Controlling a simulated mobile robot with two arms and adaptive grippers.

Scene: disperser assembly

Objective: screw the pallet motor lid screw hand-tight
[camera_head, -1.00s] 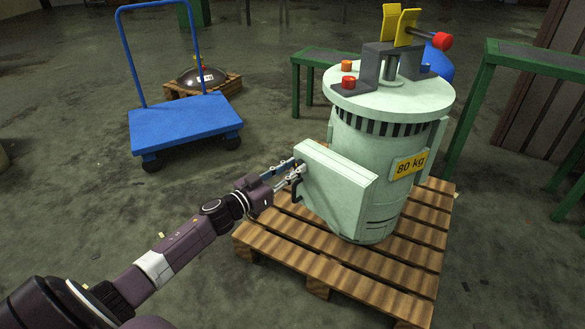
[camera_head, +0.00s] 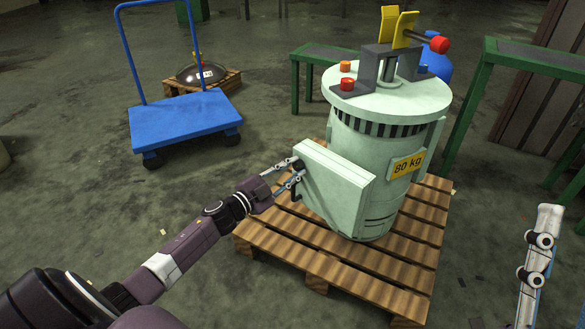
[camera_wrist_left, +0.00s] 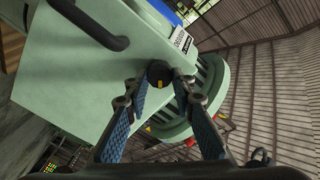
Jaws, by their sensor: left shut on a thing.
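The big pale green motor (camera_head: 375,160) stands upright on a wooden pallet (camera_head: 340,275). Its box-like lid housing (camera_head: 335,190) faces my left arm. My left gripper (camera_head: 298,170) is at the upper left edge of this housing, its fingers shut on the dark lid screw. In the left wrist view the round black screw head (camera_wrist_left: 158,73) sits between the two fingertips of my left gripper (camera_wrist_left: 155,82), against the green face. The screw's thread is hidden. A pale bar with black round pivots (camera_head: 532,270) at the lower right seems part of my right gripper; its jaws cannot be made out.
A black handle (camera_head: 295,190) on the housing is close below my left fingers. A blue cart (camera_head: 185,120) stands at the back left, with a dark dome (camera_head: 202,75) on a small pallet behind it. Green tables (camera_head: 520,55) stand behind the motor.

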